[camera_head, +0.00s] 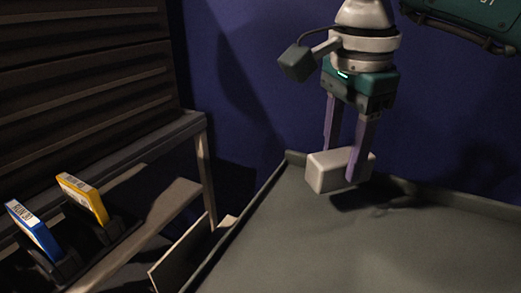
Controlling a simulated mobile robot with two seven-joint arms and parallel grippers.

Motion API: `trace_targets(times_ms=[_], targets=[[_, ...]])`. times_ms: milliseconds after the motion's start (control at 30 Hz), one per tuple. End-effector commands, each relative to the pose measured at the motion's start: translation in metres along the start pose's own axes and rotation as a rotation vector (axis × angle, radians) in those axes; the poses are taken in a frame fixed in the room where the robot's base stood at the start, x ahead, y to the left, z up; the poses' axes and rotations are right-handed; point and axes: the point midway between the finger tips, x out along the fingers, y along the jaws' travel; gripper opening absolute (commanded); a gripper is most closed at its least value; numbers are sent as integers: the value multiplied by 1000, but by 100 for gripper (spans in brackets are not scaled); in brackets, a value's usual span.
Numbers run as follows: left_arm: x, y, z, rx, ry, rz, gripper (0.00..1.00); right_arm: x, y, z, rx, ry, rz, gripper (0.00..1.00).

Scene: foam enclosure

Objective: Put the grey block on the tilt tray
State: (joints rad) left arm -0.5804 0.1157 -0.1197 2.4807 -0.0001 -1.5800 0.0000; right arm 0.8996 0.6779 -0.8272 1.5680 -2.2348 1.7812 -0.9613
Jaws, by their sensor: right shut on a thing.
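The grey block (325,172) is pale and box-shaped. My right gripper (346,171), with purple fingers, is shut on it from above. The block is held over the far left corner of a large dark grey tray-like surface (330,240) with a low rim, which I take to be the tilt tray. A dark shadow lies on the surface to the right below the block, and the block seems a little above it. My left gripper is not in view.
A wooden bench (150,165) with a slatted back stands at the left. A yellow box (83,198) and a blue box (34,231) stand in dark holders on it. A thin board (180,252) stands beside the tray's left rim. The tray's middle and front are clear.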

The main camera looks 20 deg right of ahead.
Motion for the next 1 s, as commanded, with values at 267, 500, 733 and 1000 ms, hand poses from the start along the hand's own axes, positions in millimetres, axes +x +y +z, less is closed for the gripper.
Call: trace_targets(times_ms=[267,500,733,1000], targets=[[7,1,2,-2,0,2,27,38,5,4,0,0,4,0],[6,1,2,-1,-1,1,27,42,5,4,-1,0,0,0],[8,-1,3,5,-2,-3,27,43,5,4,-1,0,0,62],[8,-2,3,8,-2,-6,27,43,5,4,-1,0,1,83]])
